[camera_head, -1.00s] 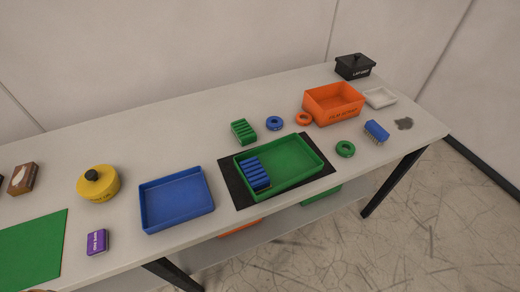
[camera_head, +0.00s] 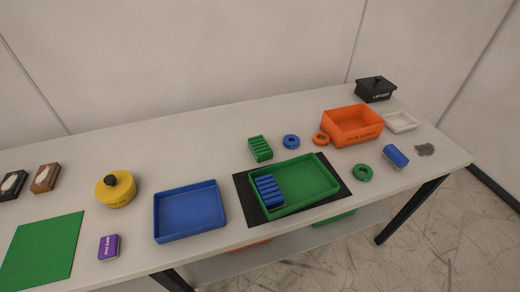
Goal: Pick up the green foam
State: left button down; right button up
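The green foam (camera_head: 260,148) is a small ribbed green block. It sits on the table behind the green tray (camera_head: 322,198), left of a blue ring. A similar ribbed blue foam block (camera_head: 269,190) lies inside the left end of the green tray. Neither of my grippers shows in the head view.
The green tray rests on a black mat (camera_head: 245,195). A blue tray (camera_head: 190,211), yellow pot (camera_head: 116,189), purple box (camera_head: 109,247) and green sheet (camera_head: 42,250) are left. Blue ring (camera_head: 291,142), orange ring (camera_head: 321,138), orange bin (camera_head: 351,125) and blue brush (camera_head: 396,156) are right.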

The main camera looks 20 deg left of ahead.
aim_at(261, 151)
jog(key=i+l+u, duration=0.25)
jog(key=l, duration=0.3)
jog(key=l+u, duration=0.2)
jog(key=l, duration=0.4)
jog(key=i+l+u, duration=0.25)
jog(key=l, duration=0.35)
jog(key=k, duration=0.1)
